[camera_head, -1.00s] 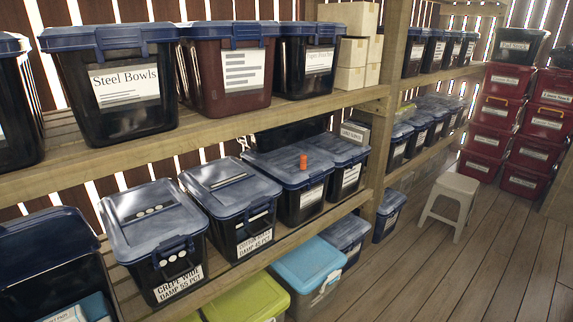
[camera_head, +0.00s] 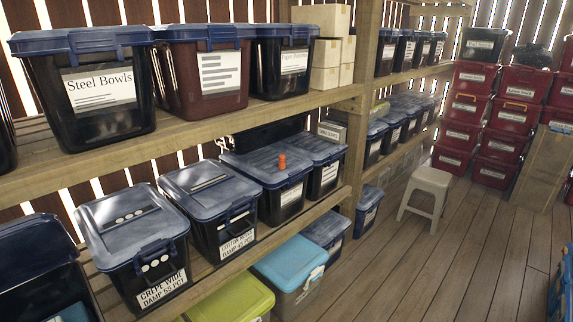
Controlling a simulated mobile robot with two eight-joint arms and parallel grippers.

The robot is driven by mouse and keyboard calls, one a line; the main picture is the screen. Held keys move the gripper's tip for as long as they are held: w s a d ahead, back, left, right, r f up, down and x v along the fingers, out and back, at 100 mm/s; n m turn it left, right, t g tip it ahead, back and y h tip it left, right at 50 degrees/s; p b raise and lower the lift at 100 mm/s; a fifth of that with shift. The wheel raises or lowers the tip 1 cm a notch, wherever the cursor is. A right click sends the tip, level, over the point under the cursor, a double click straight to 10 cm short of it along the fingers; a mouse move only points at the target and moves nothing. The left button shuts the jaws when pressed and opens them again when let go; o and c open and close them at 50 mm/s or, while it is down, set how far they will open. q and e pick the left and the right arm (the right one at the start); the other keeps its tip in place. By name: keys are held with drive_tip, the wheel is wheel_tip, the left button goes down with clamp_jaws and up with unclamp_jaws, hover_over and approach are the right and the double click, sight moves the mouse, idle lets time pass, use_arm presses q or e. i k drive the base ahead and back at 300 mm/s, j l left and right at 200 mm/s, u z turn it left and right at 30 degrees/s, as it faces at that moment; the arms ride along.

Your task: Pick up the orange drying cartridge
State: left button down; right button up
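The orange drying cartridge (camera_head: 282,161) is a small upright cylinder. It stands on the blue lid of a black bin (camera_head: 262,168) on the middle shelf, near the centre of the head view. No gripper or arm of mine shows in this view.
Blue-lidded bins, one labelled Crepe Wide (camera_head: 135,240), line the middle shelf (camera_head: 250,262). Bins and cardboard boxes (camera_head: 325,52) fill the shelf above. Lime (camera_head: 235,296) and light-blue (camera_head: 290,262) lidded bins sit below. A white stool (camera_head: 427,190) and red bins (camera_head: 497,125) stand right; the wooden floor (camera_head: 430,275) is largely open.

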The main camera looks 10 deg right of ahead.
sight(282, 156)
drive_tip(key=z, duration=0.2)
drive_tip(key=i+l+u, duration=0.45)
drive_tip(key=i+l, duration=2.3)
drive_tip(key=k+l, duration=0.05)
drive_tip(key=l, duration=0.1)
